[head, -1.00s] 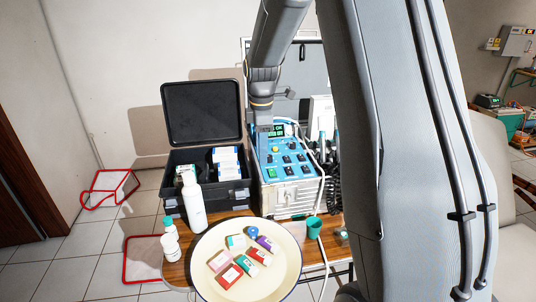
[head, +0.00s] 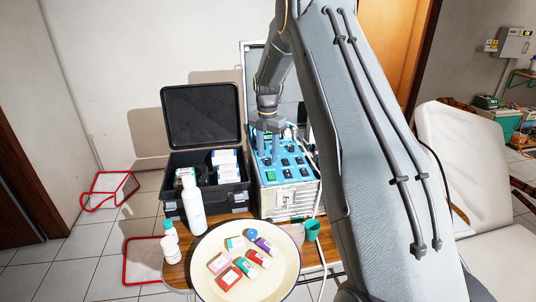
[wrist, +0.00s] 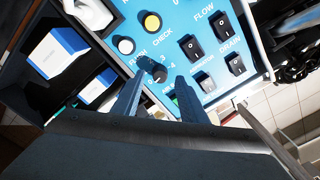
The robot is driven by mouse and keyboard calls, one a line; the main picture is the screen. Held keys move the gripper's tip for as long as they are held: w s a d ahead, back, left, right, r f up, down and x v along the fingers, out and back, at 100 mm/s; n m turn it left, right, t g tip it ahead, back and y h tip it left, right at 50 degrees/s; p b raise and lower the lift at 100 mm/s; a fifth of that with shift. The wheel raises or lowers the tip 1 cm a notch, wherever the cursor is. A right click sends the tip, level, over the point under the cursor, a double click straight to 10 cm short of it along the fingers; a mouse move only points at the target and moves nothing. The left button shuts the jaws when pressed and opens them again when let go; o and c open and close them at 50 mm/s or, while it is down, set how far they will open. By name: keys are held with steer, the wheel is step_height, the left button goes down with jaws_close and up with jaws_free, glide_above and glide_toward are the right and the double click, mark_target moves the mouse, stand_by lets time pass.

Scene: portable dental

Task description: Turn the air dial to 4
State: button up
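The air dial (wrist: 153,68) is a small black knob on the blue panel (wrist: 90,75) of the dental unit, with the numbers 3 and 4 printed beside it. In the wrist view my gripper (wrist: 162,80) is open, with the dial in the gap between its fingertips, closer to the left finger. Contact cannot be told, and the finger hides part of the panel. I cannot tell for sure which number the dial points at. In the head view my gripper (head: 267,154) is over the upper part of the panel, covering the dial.
Black rocker switches (wrist: 195,49), a yellow button (wrist: 152,22) and a white button (wrist: 124,45) are near the dial. An open black case (head: 205,200) stands to the left of the unit. A white bottle (head: 194,205) and a round tray (head: 208,283) are in front.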

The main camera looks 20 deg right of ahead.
steer(key=shift+f, duration=0.85)
jaws_close()
